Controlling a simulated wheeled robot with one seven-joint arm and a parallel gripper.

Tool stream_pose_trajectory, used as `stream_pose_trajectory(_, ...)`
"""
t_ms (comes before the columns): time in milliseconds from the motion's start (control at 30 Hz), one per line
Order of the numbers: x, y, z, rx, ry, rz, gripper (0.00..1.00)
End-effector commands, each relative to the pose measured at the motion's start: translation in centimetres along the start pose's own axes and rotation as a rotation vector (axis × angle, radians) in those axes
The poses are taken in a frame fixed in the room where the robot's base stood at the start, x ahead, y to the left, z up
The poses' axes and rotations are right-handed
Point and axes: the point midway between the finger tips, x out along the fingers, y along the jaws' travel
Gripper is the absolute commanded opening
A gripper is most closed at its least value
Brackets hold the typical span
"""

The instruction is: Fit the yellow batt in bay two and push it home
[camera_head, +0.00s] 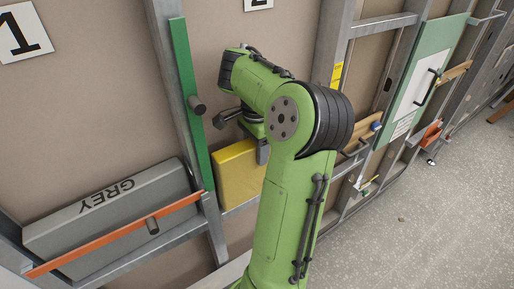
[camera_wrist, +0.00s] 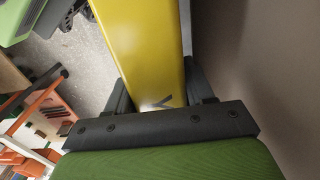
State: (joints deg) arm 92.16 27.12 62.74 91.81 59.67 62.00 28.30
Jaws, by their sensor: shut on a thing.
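The yellow batt (camera_head: 237,175) is upright low in front of bay two, close to the left stud and just above the lower rail. How deep it sits is hard to tell. My gripper (camera_head: 243,130) is above it, partly hidden by my arm. In the wrist view my gripper (camera_wrist: 160,92) has a dark finger on each side of the yellow batt (camera_wrist: 145,45) and is shut on it. A dark letter shows on the batt near the palm. My arm hides the batt's right side and part of bay two (camera_head: 292,40).
A grey batt (camera_head: 120,205) marked GREY lies in bay one, behind an orange bar (camera_head: 115,235) with a knob. A green bar (camera_head: 186,100) with a knob stands along the stud left of bay two. Open floor (camera_head: 430,230) lies right.

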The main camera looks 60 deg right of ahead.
Motion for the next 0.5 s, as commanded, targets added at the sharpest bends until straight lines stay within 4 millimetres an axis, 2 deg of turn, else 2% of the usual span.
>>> stream_pose_trajectory(233,-0.11,-0.01,0.00,0.000,0.001,-0.001,0.16)
stream_pose_trajectory(267,-0.12,-0.01,0.00,0.000,0.001,-0.001,0.57)
stream_pose_trajectory(433,-0.12,0.00,0.00,0.000,0.001,-0.001,0.82)
stream_pose_trajectory(500,-0.11,0.00,0.00,0.000,0.001,-0.001,0.82)
